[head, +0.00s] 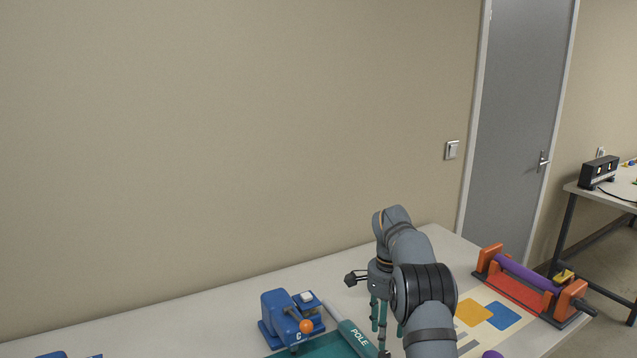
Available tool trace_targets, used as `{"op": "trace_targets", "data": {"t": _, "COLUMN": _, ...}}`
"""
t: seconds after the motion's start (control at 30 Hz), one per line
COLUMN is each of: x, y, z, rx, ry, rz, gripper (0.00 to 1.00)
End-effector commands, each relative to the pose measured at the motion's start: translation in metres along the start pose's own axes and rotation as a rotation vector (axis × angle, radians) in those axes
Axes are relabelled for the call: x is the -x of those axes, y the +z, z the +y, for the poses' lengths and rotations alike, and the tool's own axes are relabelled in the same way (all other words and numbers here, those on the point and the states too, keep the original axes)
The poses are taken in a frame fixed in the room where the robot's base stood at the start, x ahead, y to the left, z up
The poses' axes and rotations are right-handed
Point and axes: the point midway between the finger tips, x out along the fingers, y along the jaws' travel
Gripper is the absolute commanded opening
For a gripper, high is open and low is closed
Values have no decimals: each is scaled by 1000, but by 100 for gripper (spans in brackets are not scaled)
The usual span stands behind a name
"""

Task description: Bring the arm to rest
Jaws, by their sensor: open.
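My gripper (387,327) hangs pointing down over the right part of the long pale table (205,318), with its teal fingers apart and nothing seen between them. My grey arm reaches in from the bottom edge, bends at the top and partly covers the gripper. Whether the fingertips touch anything below is hidden at the bottom of the view.
A blue device with an orange knob (279,315) stands left of the gripper, by a green mat (317,345). An orange stand with a purple roller (524,272) is at the right end, beside a patterned sheet (471,337). The table's left stretch is mostly clear.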

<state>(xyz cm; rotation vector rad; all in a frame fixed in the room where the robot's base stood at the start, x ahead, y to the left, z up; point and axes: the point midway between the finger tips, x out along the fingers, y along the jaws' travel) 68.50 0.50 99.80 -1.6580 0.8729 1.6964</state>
Motion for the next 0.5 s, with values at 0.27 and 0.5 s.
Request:
{"op": "trace_targets", "data": {"t": 0.27, "x": -62, "y": 1, "z": 1, "rx": -2, "ry": 2, "rz": -2, "gripper": 45}}
{"op": "trace_targets", "data": {"t": 0.5, "x": -71, "y": 0, "z": 1, "rx": 249, "ry": -2, "rz": 11, "gripper": 45}}
